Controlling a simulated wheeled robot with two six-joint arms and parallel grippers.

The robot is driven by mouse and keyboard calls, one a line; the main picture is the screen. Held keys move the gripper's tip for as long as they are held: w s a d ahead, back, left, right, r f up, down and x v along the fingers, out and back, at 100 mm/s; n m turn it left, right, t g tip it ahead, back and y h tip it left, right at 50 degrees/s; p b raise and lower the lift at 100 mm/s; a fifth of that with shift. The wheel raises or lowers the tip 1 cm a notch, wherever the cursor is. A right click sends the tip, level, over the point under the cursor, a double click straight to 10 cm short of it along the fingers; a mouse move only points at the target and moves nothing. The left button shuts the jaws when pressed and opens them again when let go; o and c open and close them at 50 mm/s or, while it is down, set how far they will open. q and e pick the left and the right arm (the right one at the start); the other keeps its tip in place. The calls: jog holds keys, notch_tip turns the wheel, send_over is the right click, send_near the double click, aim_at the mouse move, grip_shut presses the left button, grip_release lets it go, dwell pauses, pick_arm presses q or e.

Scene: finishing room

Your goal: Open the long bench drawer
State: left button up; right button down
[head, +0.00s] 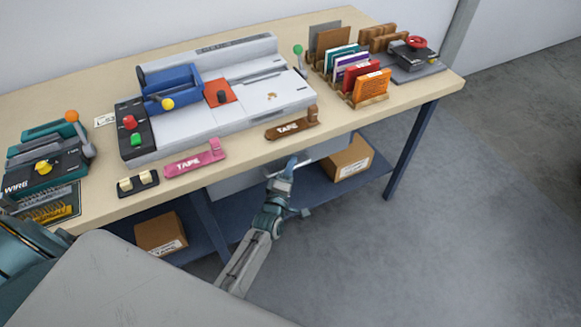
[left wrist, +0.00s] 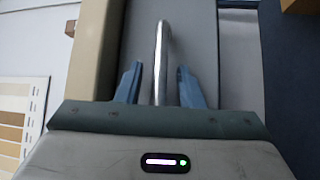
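The long drawer (head: 238,184) is a grey front under the bench top's near edge in the head view. In the left wrist view the grey drawer front (left wrist: 198,35) fills the middle, with a shiny metal bar handle (left wrist: 161,50) standing out from it. My left gripper (head: 291,163) is at the drawer front, just below the bench edge. In the left wrist view its two blue fingers (left wrist: 160,86) are apart, one on each side of the handle, with gaps showing on both sides. In the head view the handle is hidden by the gripper. My right gripper is not in view.
The bench top (head: 240,157) carries a binding machine (head: 220,95), tape holders (head: 195,158), a wire machine (head: 45,160) and a card rack (head: 350,70). Cardboard boxes (head: 161,233) sit on the blue lower shelf (head: 233,214). The floor in front at right is clear.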

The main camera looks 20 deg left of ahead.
pick_arm(q)
grip_shut()
jog(key=shift+s+d, duration=0.1)
